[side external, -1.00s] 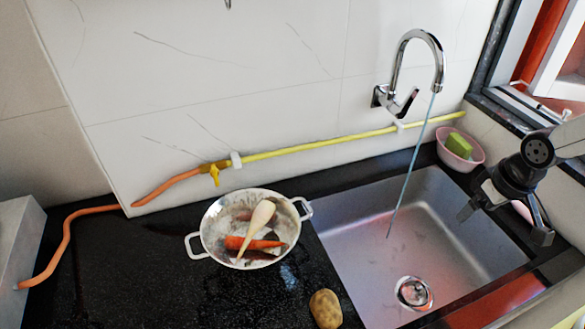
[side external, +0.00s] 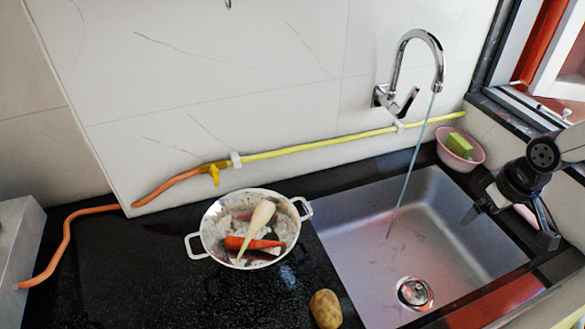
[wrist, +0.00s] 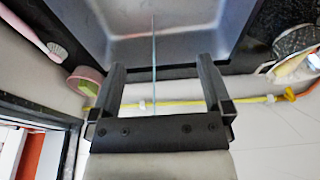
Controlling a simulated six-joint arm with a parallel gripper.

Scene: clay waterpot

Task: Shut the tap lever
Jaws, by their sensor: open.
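The chrome tap (side external: 436,62) is fixed to the wall above the sink, with a gooseneck spout. My gripper (side external: 508,228) is open and empty over the right part of the sink, well to the right of and below the lever. In the wrist view my gripper (wrist: 160,63) has its fingers wide apart; the lever cannot be made out there.
The sink (side external: 350,235) is empty. A pink bowl (side external: 475,158) with a green sponge stands at its back right corner. A metal pan (side external: 215,243) with vegetables and a potato (side external: 325,308) sit on the black counter. A yellow pipe (side external: 320,144) runs along the wall below the tap.

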